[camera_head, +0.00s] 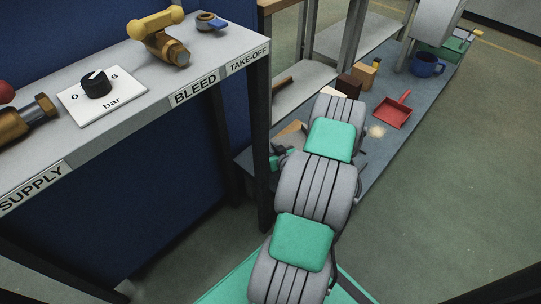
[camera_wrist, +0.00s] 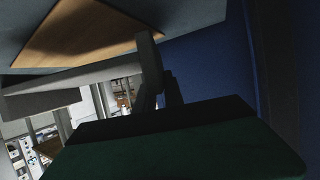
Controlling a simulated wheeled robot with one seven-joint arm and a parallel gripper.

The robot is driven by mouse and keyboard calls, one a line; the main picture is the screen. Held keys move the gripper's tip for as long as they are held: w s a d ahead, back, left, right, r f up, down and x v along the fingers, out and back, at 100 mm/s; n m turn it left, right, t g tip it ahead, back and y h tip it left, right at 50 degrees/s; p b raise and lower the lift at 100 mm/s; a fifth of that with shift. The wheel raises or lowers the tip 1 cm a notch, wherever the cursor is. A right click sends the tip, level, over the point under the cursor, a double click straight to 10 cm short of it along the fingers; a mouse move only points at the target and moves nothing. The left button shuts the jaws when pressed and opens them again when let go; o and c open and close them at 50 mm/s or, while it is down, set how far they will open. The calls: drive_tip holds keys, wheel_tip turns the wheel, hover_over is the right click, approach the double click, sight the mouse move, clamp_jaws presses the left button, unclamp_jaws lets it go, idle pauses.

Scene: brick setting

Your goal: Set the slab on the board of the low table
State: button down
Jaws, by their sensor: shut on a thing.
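My gripper (camera_wrist: 152,62) is shut on a grey slab (camera_wrist: 70,80) that reaches out to the left in the wrist view. The tan wooden board (camera_wrist: 95,32) lies on the low table (camera_wrist: 200,17) along the top of that view, close to the slab. I cannot tell whether slab and board touch. In the head view a tan corner of the board (camera_head: 291,131) shows left of my arm, on the blue-grey low table (camera_head: 366,163). My arm hides most of my gripper and the slab there.

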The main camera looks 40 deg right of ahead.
drive_tip(key=shift+w+d+f+b, duration=0.1)
drive_tip(key=shift+w+f+b, duration=0.1)
drive_tip(key=shift+f+b, duration=1.2)
drive_tip(key=c, duration=1.4)
unclamp_jaws()
drive_tip(key=shift+f+p, duration=0.4)
drive_tip(key=shift+f, duration=0.05)
drive_tip(key=shift+c, duration=0.2)
drive_tip(key=shift+r, duration=0.1)
drive_tip(key=shift+s+r+p, duration=0.15)
drive_tip(key=shift+r+p, duration=0.05)
drive_tip(key=shift+p, duration=0.1)
drive_tip(key=p+v, duration=0.3)
drive_tip(key=v, duration=0.8)
drive_tip(key=shift+s+a, duration=0.2)
drive_tip(key=shift+s, duration=0.15)
